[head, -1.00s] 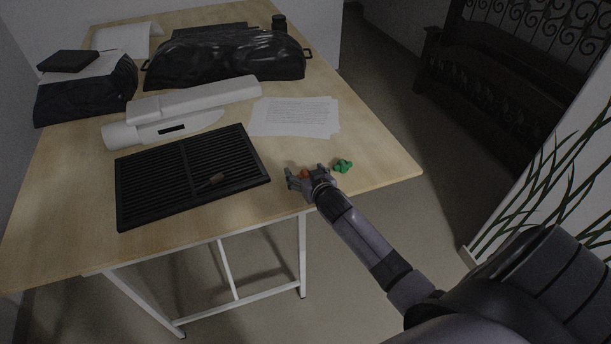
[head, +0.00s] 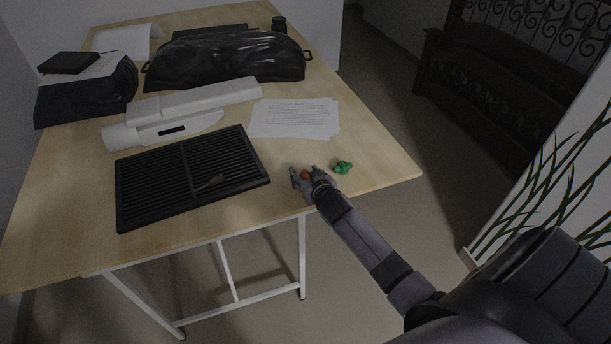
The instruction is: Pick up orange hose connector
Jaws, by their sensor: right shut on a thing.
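The orange hose connector (head: 305,175) is a small orange piece near the table's front right edge. My right gripper (head: 304,178) is shut on it, with a finger on each side. The gripper hides part of the connector, and I cannot tell whether it touches the table. A green connector-like piece (head: 342,167) lies on the table just right of the gripper. My left gripper is not in view.
The wooden table (head: 378,150) has clear room to the right. A black slatted tray (head: 135,186) holding a small brown item lies left of the gripper. Papers (head: 294,117), a white device (head: 190,108), a black bag (head: 225,60) and a dark folded bundle (head: 88,95) stand behind.

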